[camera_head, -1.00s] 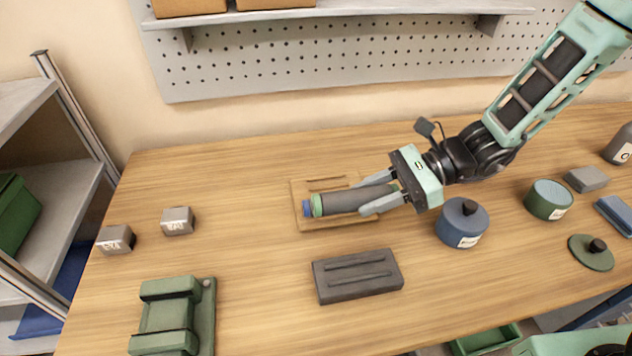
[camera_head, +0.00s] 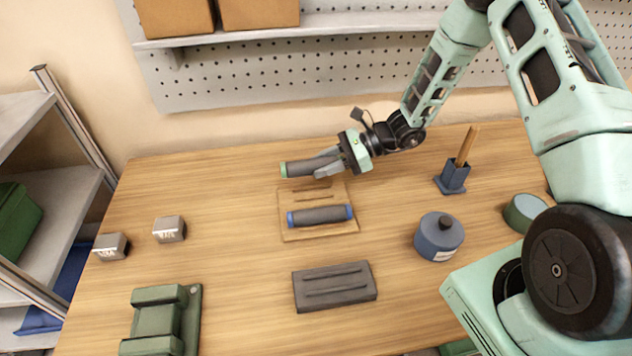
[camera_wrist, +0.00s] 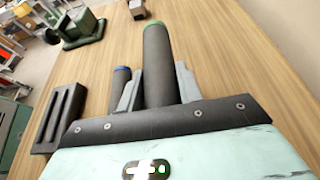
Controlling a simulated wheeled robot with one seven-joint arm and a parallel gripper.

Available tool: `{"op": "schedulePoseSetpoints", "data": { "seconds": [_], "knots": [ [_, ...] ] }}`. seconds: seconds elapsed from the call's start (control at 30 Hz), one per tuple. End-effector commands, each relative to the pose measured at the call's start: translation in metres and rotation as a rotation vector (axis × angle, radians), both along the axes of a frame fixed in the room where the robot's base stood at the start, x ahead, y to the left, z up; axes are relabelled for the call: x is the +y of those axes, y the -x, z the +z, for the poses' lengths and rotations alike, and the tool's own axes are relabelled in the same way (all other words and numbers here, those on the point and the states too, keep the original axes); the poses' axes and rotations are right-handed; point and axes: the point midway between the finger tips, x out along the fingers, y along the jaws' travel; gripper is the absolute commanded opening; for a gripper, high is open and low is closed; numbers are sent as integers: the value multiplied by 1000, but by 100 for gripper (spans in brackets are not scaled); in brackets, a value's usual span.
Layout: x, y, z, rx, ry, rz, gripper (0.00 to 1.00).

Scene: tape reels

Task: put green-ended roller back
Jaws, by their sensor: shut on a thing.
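My gripper (camera_head: 328,166) is shut on the dark green-ended roller (camera_head: 302,167), held above the table behind a wooden tray (camera_head: 348,228). The roller's green end points left in the head view; its other end is hidden by the gripper. In the wrist view the roller (camera_wrist: 158,60) runs forward between my fingers (camera_wrist: 158,88). A blue-ended roller (camera_head: 320,216) lies in the front part of the tray, and a back groove of the tray shows bare. A dark grey grooved block (camera_head: 335,287) lies in front of the tray, its grooves empty.
A blue lidded pot (camera_head: 439,237), a blue holder (camera_head: 453,177) with a wooden handle and a green pot (camera_head: 524,212) stand to the right. Two grey labelled blocks (camera_head: 169,229) and a green stand (camera_head: 162,322) are at left. A pegboard wall is behind.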

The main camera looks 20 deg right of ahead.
Motion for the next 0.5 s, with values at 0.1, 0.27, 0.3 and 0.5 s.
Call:
{"op": "schedulePoseSetpoints", "data": {
  "seconds": [0.1,0.27,0.3,0.5],
  "knots": [
    [1,1,-14,2,0,0,7],
    [1,0,-25,0,-1,1,7],
    [1,0,-29,1,-1,1,7],
    [1,0,-55,0,-1,1,7]
  ]
}}
